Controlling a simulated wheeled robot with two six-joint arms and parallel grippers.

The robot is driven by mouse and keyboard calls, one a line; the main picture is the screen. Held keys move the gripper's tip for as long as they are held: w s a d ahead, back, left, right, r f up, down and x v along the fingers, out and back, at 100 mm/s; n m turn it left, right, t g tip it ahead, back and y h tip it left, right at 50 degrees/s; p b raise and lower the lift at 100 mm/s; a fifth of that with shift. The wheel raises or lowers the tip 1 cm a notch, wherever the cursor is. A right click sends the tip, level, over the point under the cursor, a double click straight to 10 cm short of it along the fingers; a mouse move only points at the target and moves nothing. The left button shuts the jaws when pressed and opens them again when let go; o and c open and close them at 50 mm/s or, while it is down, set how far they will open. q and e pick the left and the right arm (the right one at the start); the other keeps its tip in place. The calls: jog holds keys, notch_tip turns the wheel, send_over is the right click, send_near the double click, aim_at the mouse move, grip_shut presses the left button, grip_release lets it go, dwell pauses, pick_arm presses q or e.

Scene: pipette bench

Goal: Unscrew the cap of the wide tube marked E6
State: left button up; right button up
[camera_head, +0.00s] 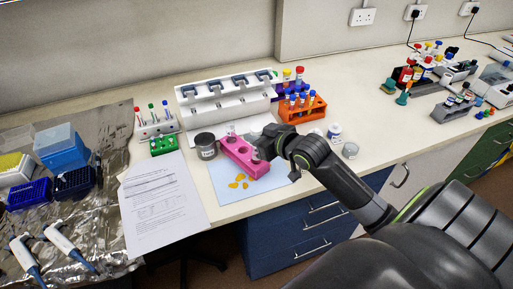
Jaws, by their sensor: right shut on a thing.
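A pink rack (237,153) stands on a pale blue mat (224,201) near the front of the bench. A clear wide tube (231,131) stands upright at its far left end; no marking on it can be read. I cannot tell whether that is a cap or a tube, and no E6 label can be read. My left gripper is out of view.
An orange tube rack (301,106) and white jars (334,132) stand near my right arm. Paper (160,205) lies left.

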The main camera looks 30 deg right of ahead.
aim_at(255, 129)
notch_tip(255, 129, up, 4)
jog(key=shift+r, duration=0.1)
jog(key=o, duration=0.4)
grip_shut()
jog(key=shift+s+a+f, duration=0.15)
jog(key=shift+a+f, duration=0.1)
jog(key=s+a+f+n+g+y+b, duration=0.1)
jog(key=s+a+n+g+y+b, duration=0.1)
jog(key=s+a+n+g+y, duration=0.65)
jog(key=a+f+n+g+y, duration=0.2)
jog(key=a+n+g, duration=0.3)
jog(key=a, duration=1.3)
jog(key=n, duration=0.3)
jog(key=shift+s+a+y, duration=0.2)
jog(key=shift+a+y, duration=0.1)
jog(key=shift+y, duration=0.05)
